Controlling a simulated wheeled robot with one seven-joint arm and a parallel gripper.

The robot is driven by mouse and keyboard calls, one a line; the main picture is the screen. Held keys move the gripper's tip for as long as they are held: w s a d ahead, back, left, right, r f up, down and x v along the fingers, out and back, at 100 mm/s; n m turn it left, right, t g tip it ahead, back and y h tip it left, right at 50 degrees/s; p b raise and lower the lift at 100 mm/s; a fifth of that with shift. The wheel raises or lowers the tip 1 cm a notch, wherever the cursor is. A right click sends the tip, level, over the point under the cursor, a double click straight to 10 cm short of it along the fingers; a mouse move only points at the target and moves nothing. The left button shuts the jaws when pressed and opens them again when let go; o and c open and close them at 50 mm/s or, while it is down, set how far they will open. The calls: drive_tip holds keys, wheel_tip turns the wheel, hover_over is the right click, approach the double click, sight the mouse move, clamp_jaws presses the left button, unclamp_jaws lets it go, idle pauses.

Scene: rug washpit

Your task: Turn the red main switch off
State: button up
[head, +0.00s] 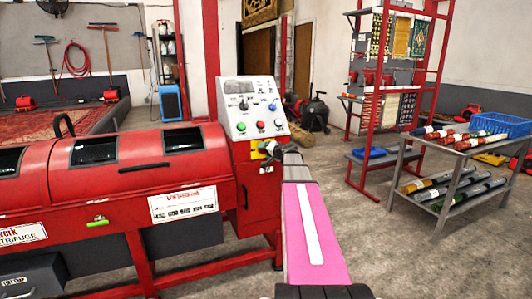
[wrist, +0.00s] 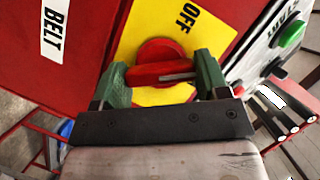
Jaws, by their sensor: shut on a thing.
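The red main switch (wrist: 157,50) sits on a yellow plate (wrist: 130,42) on the red machine housing, in the wrist view. The word OFF is printed on the plate, above and right of the switch. My gripper (wrist: 160,74) has its green fingers at the two ends of the red handle and is shut on it. The handle lies nearly level in the wrist view; which setting it points to I cannot tell. In the head view my gripper (head: 274,149) is at the yellow plate (head: 256,153), and the switch itself is mostly hidden.
The control panel (head: 251,107), with knobs and coloured buttons, is just above the switch. The red centrifuge (head: 120,190) fills the left. A grey table (head: 470,150) with rolled rugs and a red rack (head: 372,110) stand right. Open floor lies between.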

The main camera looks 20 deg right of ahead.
drive_tip(key=n+h, duration=0.2)
drive_tip(key=n, duration=0.2)
drive_tip(key=shift+g, duration=0.4)
drive_tip(key=n+h, duration=0.2)
drive_tip(key=n, duration=0.1)
drive_tip(key=shift+a+h, duration=0.1)
drive_tip(key=shift+h, duration=0.3)
drive_tip(key=shift+n, duration=0.3)
drive_tip(key=o, duration=0.9)
drive_tip(key=shift+o, duration=0.2)
drive_tip(key=v, duration=1.1)
drive_tip(key=shift+a, duration=0.1)
